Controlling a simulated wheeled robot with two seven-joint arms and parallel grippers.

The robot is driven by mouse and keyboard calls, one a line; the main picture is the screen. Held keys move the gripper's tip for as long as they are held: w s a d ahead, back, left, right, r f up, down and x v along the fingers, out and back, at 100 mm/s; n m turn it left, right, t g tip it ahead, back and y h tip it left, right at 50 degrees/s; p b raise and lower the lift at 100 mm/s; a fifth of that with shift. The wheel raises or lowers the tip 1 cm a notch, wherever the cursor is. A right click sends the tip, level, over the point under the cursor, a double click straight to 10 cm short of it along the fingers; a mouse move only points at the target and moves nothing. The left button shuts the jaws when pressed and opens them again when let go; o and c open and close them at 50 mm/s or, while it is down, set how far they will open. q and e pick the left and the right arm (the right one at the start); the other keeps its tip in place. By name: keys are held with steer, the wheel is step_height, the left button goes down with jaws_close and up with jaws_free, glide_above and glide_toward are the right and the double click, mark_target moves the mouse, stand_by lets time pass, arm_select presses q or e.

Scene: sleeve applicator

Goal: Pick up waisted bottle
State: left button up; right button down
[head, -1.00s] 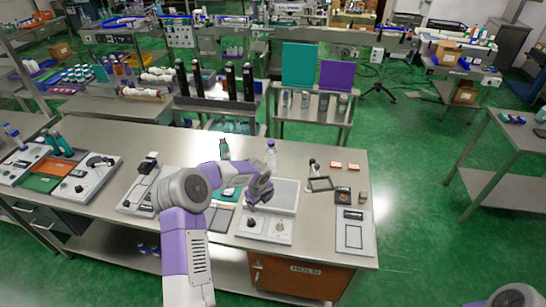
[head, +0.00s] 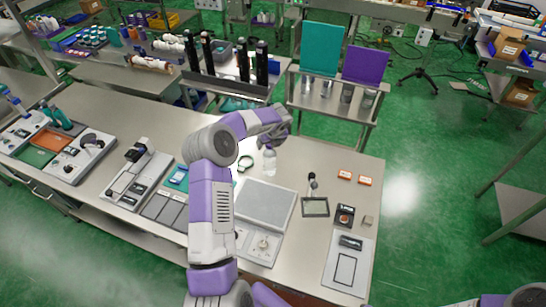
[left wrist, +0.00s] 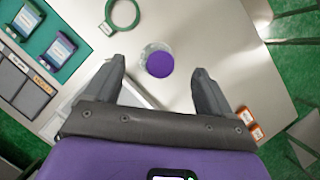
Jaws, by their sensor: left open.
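A clear bottle with a purple cap (left wrist: 160,64) stands upright on the workbench; I see it almost from straight above in the left wrist view. In the head view its clear lower body (head: 269,161) shows just below my left gripper (head: 274,138), which hides the cap. I cannot make out a waist in its outline. In the left wrist view my left gripper (left wrist: 159,72) is open and empty, with the cap between and slightly beyond the fingertips. Contact with the bottle is not visible.
A grey-topped device (head: 265,205) stands in front of the bottle. A green ring (left wrist: 120,15) lies beside it. Orange boxes (head: 345,175) and a small framed stand (head: 315,206) are to the right. A shelf with teal and purple panels (head: 320,46) stands behind the bench.

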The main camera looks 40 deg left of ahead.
mark_target(269, 158)
arm_select(q)
steer(key=shift+a+f, duration=0.2)
steer(key=shift+f, duration=0.3)
steer(key=shift+p+x, duration=0.5)
steer(key=shift+x, duration=1.9)
steer(key=shift+w+a+r, duration=0.1)
steer(key=shift+w+a, duration=0.05)
steer(key=c, duration=1.3)
jaws_close()
